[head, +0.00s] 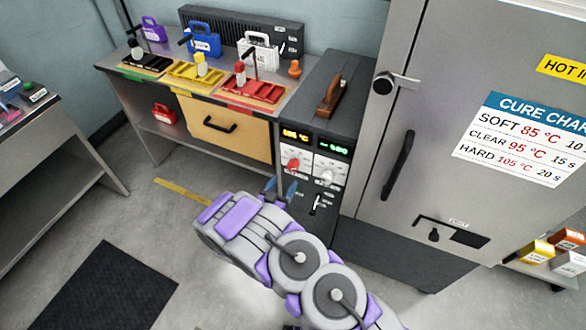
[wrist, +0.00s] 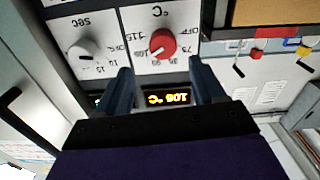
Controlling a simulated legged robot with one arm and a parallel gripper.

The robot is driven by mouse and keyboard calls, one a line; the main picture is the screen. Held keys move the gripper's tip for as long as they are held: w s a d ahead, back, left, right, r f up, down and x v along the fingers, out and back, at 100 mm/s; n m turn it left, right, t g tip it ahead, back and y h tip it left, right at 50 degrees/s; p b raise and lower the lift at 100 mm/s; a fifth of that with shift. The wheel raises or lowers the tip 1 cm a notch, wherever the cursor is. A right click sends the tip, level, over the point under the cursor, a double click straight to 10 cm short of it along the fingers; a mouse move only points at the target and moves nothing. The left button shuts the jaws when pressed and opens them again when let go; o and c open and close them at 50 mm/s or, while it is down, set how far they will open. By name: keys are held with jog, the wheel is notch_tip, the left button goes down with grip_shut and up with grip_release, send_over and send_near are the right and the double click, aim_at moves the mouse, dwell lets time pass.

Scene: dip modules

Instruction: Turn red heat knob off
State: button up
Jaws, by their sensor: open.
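The red heat knob (head: 293,165) is on the white dial plate of the control panel, under an amber display (head: 296,135). In the wrist view the red knob (wrist: 162,43) appears upside down, with °C and number marks around it. My gripper (head: 281,190) is just in front of and below the knob in the head view. In the wrist view my gripper (wrist: 162,72) is open, its two fingers spread either side of the knob's line, with nothing between the tips. The knob appears apart from the fingers. The display (wrist: 167,98) reads about 106 °C.
A white knob (head: 326,176) marked sec sits right of the red one, under a green display (head: 333,146). A tall grey cabinet (head: 430,120) stands close on the right. A bench with a yellow drawer (head: 222,128) and coloured trays stands left.

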aim_at(291, 168)
jog(key=x, duration=0.2)
jog(key=b+x, duration=0.1)
jog(key=x, duration=0.2)
jog(key=b+x, duration=0.1)
jog(key=x, duration=0.2)
jog(key=shift+w+a+f, duration=0.1)
jog(key=shift+a+f, duration=0.15)
jog(key=shift+a, duration=0.1)
jog(key=shift+w+d+r, duration=0.1)
jog(key=shift+w+d, duration=0.25)
jog(key=shift+w, duration=0.1)
jog(key=shift+a, duration=0.1)
jog(key=shift+a, duration=0.15)
jog(key=shift+c, duration=1.3)
jog(key=c, duration=0.6)
jog(key=shift+c, duration=1)
jog(key=shift+r, duration=0.1)
